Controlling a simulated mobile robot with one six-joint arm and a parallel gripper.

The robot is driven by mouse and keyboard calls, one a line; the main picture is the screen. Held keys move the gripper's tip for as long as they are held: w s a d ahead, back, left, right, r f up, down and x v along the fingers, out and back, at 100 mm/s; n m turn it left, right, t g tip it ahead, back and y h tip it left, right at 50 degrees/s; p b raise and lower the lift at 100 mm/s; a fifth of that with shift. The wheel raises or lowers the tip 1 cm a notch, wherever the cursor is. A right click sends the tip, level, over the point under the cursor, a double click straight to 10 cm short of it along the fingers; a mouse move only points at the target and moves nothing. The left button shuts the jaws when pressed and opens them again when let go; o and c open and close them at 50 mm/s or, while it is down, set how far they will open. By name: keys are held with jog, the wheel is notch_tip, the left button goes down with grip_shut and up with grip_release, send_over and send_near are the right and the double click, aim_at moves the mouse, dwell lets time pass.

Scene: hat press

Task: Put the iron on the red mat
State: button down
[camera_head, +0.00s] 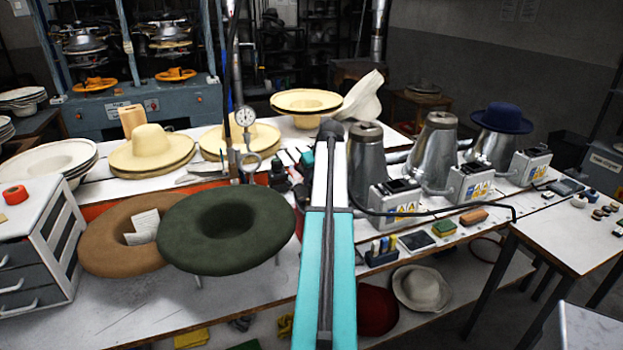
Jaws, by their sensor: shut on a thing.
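The red mat (97,211) lies on the long white workbench, mostly covered by a brown felt hat (103,247) and a dark green felt hat (188,220); strips of red show behind their brims. My teal and white arm reaches up the middle of the view and hides part of the bench. I cannot make out the iron for certain.
Straw hats (150,150) line the bench's back left, beside a pressure gauge (244,117) on a pipe. Metal hat formers (432,150) with control boxes stand right of my arm; a blue hat (502,118) tops one. A drawer unit (40,245) stands left.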

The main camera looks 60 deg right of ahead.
jog(key=shift+f+b, duration=2.05)
jog(key=shift+f, duration=2.05)
jog(key=c, duration=1.5)
grip_release()
jog(key=shift+o, duration=0.2)
jog(key=shift+a+f, duration=0.1)
jog(key=shift+f, duration=0.15)
jog(key=shift+b+v, duration=1.1)
jog(key=shift+v, duration=5.95)
